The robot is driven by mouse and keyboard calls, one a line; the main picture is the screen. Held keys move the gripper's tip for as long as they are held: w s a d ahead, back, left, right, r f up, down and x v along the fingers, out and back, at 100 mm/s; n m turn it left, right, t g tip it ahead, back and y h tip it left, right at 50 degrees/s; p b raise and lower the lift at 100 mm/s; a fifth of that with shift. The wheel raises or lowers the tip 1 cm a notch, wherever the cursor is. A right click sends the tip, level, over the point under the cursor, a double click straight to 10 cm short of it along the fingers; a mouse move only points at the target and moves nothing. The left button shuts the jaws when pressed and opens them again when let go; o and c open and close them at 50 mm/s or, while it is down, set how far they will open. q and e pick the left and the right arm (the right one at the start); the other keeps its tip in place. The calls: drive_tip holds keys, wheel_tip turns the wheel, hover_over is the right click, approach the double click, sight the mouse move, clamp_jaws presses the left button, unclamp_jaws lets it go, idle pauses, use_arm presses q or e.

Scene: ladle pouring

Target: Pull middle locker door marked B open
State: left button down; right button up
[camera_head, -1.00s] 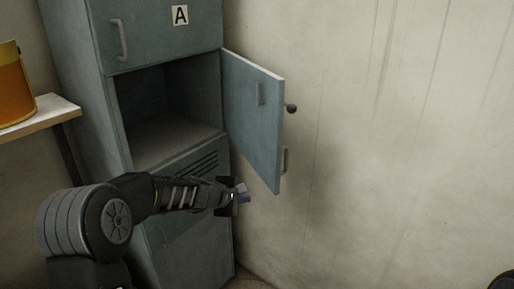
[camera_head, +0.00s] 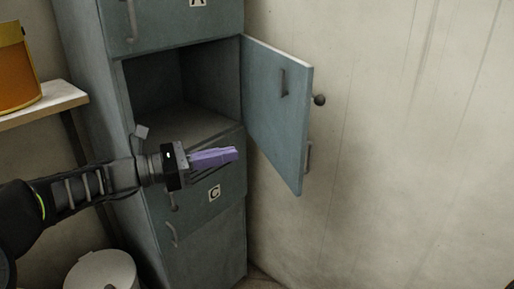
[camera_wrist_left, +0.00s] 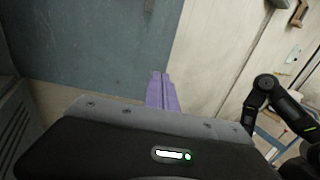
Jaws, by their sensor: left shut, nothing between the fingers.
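The middle locker door (camera_head: 275,115) stands wide open, swung out to the right on its right edge. Its visible face carries a handle, and a dark round knob shows just beyond its free edge. The door's own label is not visible. The middle compartment (camera_head: 150,95) is open and looks empty. My left gripper (camera_head: 236,154) is shut and empty, its purple fingers pointing right, in front of the lower locker and left of the door, apparently apart from it. In the left wrist view the purple fingers (camera_wrist_left: 161,90) are together beside the blue-grey door panel (camera_wrist_left: 100,45).
Locker A (camera_head: 170,22) above and locker C (camera_head: 205,205) below are closed. An orange container (camera_head: 16,68) stands on a shelf (camera_head: 45,104) at left. A round pale bin (camera_head: 100,272) stands at lower left. The bare wall (camera_head: 410,130) is at right.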

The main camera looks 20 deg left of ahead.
sight(296, 142)
use_arm(q)
drive_tip(key=p+x, duration=0.1)
drive_tip(key=x, duration=1.2)
drive_tip(key=shift+w+d, duration=0.2)
drive_tip(key=shift+d, duration=0.05)
use_arm(e)
drive_tip(key=shift+r, duration=0.55)
use_arm(q)
drive_tip(key=shift+d, duration=0.1)
drive_tip(key=shift+w+d, duration=0.25)
drive_tip(key=shift+d, duration=0.05)
drive_tip(key=w+a+p+x, duration=0.1)
drive_tip(key=x, duration=1.4)
drive_tip(key=shift+w, duration=0.3)
use_arm(e)
drive_tip(key=shift+r, duration=0.65)
use_arm(q)
drive_tip(key=shift+s+f, duration=0.1)
drive_tip(key=shift+s, duration=0.05)
use_arm(e)
drive_tip(key=shift+s, duration=0.1)
